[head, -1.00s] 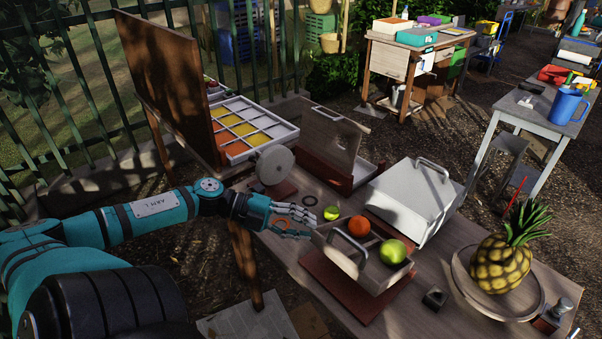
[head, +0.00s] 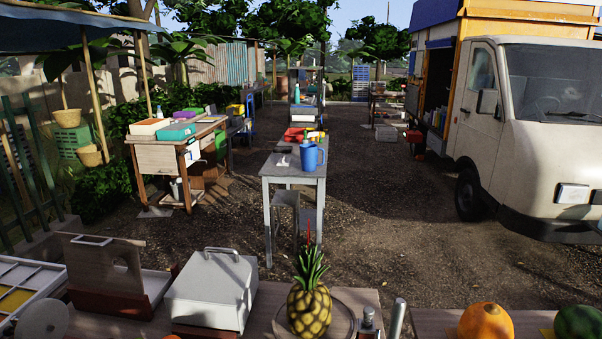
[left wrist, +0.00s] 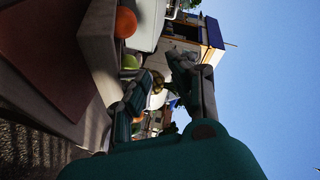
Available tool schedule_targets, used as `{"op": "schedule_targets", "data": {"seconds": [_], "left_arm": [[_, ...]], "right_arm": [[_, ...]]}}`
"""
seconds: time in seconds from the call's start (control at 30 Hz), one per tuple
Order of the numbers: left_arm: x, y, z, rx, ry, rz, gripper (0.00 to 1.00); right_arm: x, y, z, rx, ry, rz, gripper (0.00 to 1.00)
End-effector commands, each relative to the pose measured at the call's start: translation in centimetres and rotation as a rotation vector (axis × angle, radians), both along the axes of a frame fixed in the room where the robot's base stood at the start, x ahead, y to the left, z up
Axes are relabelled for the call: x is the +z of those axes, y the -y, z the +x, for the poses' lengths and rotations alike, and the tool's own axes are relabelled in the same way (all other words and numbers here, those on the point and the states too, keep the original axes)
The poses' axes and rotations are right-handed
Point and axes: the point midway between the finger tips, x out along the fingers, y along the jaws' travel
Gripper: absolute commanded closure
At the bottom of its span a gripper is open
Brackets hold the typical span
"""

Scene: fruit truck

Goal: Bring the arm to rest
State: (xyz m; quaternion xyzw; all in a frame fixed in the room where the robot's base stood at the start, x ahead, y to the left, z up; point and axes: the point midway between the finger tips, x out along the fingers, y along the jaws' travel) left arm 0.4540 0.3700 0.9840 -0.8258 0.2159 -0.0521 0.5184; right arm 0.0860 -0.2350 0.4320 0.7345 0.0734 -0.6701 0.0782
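My left arm and gripper are out of the head view. In the left wrist view my left gripper (left wrist: 165,92) shows as two dark fingers with a gap between them, and nothing is held in the gap. The teal wrist housing (left wrist: 170,158) fills the bottom of that view. The gripper is beside the wooden tray (left wrist: 98,45) that holds an orange (left wrist: 126,22), apart from it. A green fruit (left wrist: 131,62) shows beyond the tray wall. My right gripper is in neither view.
In the head view a pineapple (head: 310,308) stands on a round board on the near table. A white box with a handle (head: 212,290) and a wooden stand (head: 105,270) are left of it. A grey table (head: 290,167) and a van (head: 530,130) stand beyond. Open ground lies between.

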Motion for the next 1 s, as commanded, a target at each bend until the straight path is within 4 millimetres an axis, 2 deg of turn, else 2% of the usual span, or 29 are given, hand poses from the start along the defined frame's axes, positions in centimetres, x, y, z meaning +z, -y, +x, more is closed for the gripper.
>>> {"op": "schedule_targets", "data": {"seconds": [0.1,0.27,0.4,0.5,0.73,1.0], "left_arm": [[-1.9,-0.3,-0.2,0.272,-0.062,-0.133,0.77],[-5.5,0.1,-2.1,0.567,-0.223,-0.274,0.77],[-9.3,2.6,-5.7,0.789,-0.457,-0.395,0.77],[-11.3,5.1,-8.4,0.883,-0.623,-0.45,0.77],[-13.0,10.4,-13.4,0.97,-0.918,-0.512,0.77],[-12.8,16.2,-18.2,0.972,-1.202,-0.539,0.77]], "right_arm": [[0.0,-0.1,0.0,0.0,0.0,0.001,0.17],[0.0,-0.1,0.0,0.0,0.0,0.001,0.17],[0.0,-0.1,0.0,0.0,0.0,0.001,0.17],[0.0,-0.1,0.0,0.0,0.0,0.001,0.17],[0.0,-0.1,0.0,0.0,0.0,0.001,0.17],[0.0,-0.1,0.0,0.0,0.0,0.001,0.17]]}}
